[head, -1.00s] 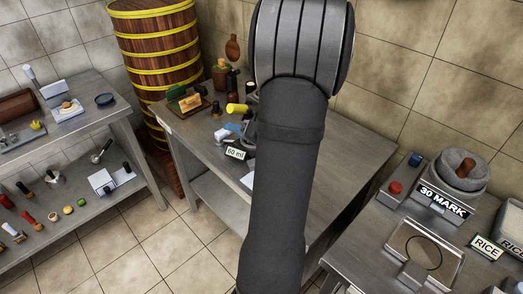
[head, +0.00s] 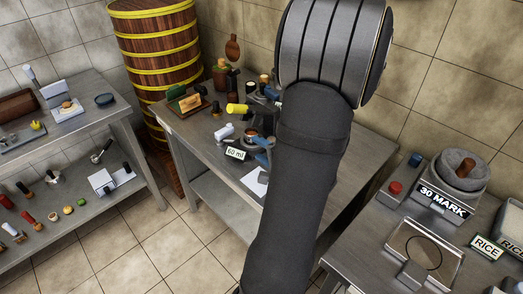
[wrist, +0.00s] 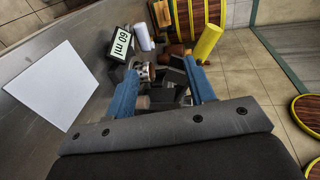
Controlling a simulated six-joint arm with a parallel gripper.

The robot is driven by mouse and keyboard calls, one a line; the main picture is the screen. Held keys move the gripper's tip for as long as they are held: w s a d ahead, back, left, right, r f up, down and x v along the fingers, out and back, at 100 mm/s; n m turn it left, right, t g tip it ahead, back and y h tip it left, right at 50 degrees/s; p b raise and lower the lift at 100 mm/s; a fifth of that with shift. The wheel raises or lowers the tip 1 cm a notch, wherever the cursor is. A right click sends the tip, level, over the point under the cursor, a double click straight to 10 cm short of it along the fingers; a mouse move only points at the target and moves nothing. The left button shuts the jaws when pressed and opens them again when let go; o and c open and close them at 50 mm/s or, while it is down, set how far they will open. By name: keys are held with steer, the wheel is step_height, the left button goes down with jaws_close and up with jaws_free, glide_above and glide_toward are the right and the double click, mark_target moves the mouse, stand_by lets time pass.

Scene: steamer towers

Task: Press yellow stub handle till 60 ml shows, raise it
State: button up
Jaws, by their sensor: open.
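The yellow stub handle (head: 237,109) sticks out to the left from a dark device on the middle table. In the wrist view the yellow handle (wrist: 208,42) stands just beyond and right of my right-hand finger, apart from the jaws. My arm hides part of the device in the head view.
A white sheet (head: 256,182) lies at the table front. The right table holds a "30 MARK" device (head: 442,201).

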steer(key=c, duration=0.6)
steer(key=shift+m, duration=0.6)
steer(key=c, duration=0.3)
steer(key=shift+a+f+m, duration=0.1)
steer(key=shift+m, duration=0.7)
jaws_close()
steer(key=w+a+r+m+y, duration=0.1)
steer(key=w+a+m, duration=0.2)
steer(key=m, duration=0.7)
steer(key=w+a+r+m+t+y, duration=0.1)
steer(key=w+a+r+m, duration=0.1)
steer(key=w+m, duration=0.4)
steer(key=shift+w+a+r+m, duration=0.15)
steer(key=shift+a+m, duration=0.65)
steer(key=shift+m, duration=1.7)
